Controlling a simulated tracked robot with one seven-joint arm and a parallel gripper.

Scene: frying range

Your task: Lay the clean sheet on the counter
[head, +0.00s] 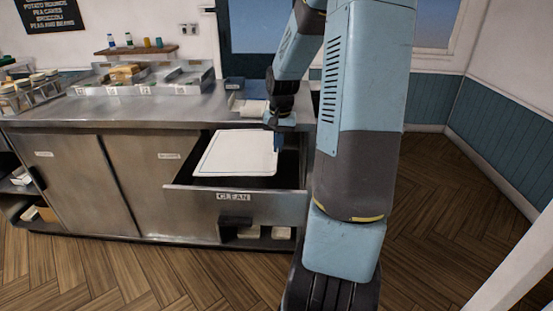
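The clean sheet (236,154) is a flat white rectangle with rounded corners and a thin dark rim. It is at the open drawer (234,207) labelled CLEAN, with dark drawer interior showing around it. I cannot tell whether it rests in the drawer or is a little above it. My gripper (275,138) is at the sheet's right far edge, pointing down. Its fingers are small and partly hidden, so I cannot tell whether they grip the edge. The steel counter (150,106) is above and behind the drawer, with a wide bare stretch.
Trays with food (127,75) stand along the counter's back. A rack of tubs (28,88) stands at the left end. A folded white cloth (250,107) and a dark box (234,83) lie near the counter's right end. The wooden floor at right is clear.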

